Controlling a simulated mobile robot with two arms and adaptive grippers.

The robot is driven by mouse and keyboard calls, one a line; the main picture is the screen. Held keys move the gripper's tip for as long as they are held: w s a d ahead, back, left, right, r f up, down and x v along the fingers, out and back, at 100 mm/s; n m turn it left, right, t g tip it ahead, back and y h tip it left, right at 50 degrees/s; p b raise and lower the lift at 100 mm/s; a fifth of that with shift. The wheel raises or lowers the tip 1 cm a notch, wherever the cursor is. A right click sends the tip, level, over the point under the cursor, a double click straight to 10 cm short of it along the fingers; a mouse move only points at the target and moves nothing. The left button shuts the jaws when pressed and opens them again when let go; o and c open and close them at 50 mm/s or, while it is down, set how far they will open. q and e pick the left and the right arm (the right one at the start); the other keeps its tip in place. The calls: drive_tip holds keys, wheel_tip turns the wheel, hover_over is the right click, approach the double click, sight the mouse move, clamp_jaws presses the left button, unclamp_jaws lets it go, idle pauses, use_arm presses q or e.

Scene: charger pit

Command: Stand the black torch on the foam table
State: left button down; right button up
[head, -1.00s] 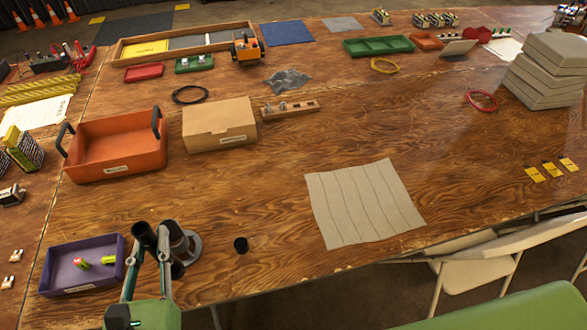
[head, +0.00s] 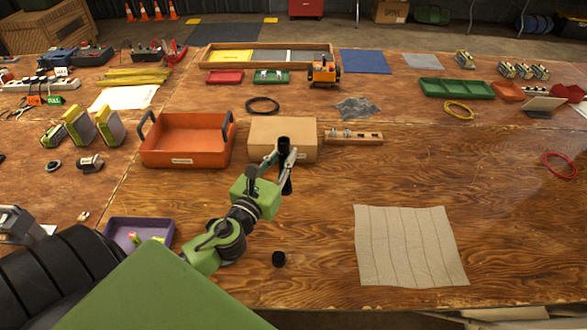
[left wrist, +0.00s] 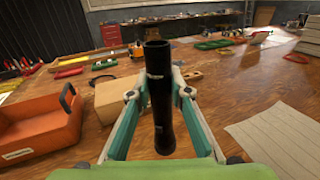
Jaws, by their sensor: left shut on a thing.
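The black torch (head: 287,184) is upright between the fingers of my left gripper (head: 287,160), which is shut on it. In the left wrist view the torch (left wrist: 158,95) stands almost straight up, with a green-and-grey finger on each side. I cannot tell how far its lower end is above the wooden table (head: 330,215). A pale, grooved mat (head: 410,245) lies flat on the table, to the right of the torch and nearer the front edge. My right gripper is not in view.
A cardboard box (head: 262,130) is just behind the torch, with an orange tray (head: 187,150) to its left. A small black cap (head: 279,259) and a purple tray (head: 115,232) are near the front. The wood between torch and mat is clear.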

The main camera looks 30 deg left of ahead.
use_arm(q)
drive_tip(key=w+a+f+b, duration=0.3)
drive_tip(key=w+f+b, duration=0.3)
drive_tip(key=w+f, duration=0.3)
drive_tip(key=shift+a+f, duration=0.15)
drive_tip(key=shift+f, duration=0.85)
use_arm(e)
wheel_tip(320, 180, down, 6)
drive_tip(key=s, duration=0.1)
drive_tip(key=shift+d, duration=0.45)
use_arm(q)
drive_tip(key=shift+f, duration=0.15)
drive_tip(key=c, duration=2.2)
unclamp_jaws()
drive_tip(key=o, duration=0.3)
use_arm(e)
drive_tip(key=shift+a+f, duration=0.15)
